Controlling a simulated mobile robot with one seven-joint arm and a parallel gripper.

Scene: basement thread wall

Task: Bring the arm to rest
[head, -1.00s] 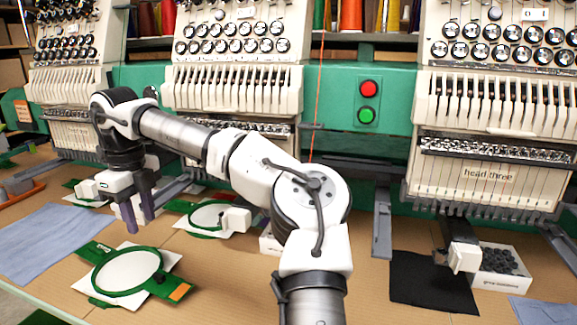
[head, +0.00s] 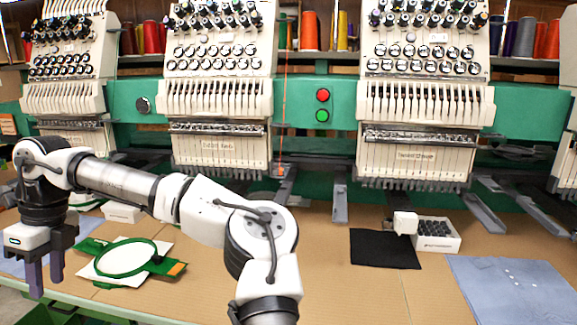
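My gripper (head: 47,280) hangs at the far left of the head view, fingers pointing down. Its two dark purple fingers are apart with nothing seen between them. Behind it is a blue cloth (head: 85,229) on the table. A green embroidery hoop (head: 127,258) with white fabric lies to the right of the gripper, with a visible gap between them. My arm reaches from the bottom middle across to the left, with its elbow in front of the table. The height of the fingertips over the table cannot be told.
Embroidery machine heads (head: 217,110) line the green beam (head: 335,100) behind the table. A black cloth (head: 385,249), a white box of dark pieces (head: 437,236) and a blue cloth (head: 520,285) lie to the right. The brown table (head: 350,295) is clear at front middle.

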